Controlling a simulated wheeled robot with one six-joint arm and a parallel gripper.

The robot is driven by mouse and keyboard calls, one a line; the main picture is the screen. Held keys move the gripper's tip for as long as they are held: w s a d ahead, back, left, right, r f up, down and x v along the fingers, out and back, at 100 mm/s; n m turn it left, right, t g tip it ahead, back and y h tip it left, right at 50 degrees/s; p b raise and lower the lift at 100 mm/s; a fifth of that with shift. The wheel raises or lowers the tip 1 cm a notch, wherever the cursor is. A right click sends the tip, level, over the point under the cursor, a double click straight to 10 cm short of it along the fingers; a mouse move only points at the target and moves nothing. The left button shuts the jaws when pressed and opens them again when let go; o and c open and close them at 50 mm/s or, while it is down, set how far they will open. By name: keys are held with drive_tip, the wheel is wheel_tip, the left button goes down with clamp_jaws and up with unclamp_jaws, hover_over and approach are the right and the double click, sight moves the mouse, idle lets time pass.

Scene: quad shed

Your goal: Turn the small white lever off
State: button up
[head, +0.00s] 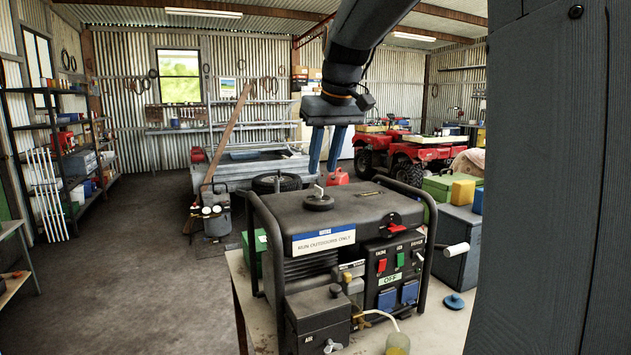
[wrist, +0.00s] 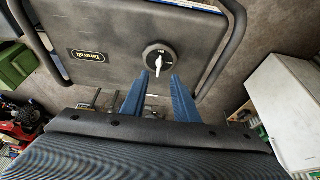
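A black generator (head: 345,215) stands on a bench in the head view. On its tank is a round black cap (head: 318,202) with a small white lever (head: 319,190). In the wrist view this white lever (wrist: 158,64) stands out from the dark dial (wrist: 154,52), pointing down in the picture. My gripper (head: 324,171) has blue fingers pointing down, parted and empty, above the tank. In the wrist view my gripper (wrist: 159,77) has its tips either side of the lever's line, apart from it; the height gap is unclear. Another small white lever (head: 331,346) shows low on the generator's front.
The tube frame (head: 262,225) rises around the generator. Its front panel has red and green switches, an OFF label (head: 390,279) and blue sockets. A white-ended handle (head: 455,249) sticks out right. A bottle (head: 397,344) and a blue knob (head: 454,301) are on the bench.

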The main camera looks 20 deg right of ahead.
sight(319, 187)
drive_tip(key=p+x, duration=0.1)
drive_tip(key=x, duration=0.5)
drive_tip(key=shift+d+f, duration=0.1)
drive_tip(key=shift+f, duration=0.15)
clamp_jaws()
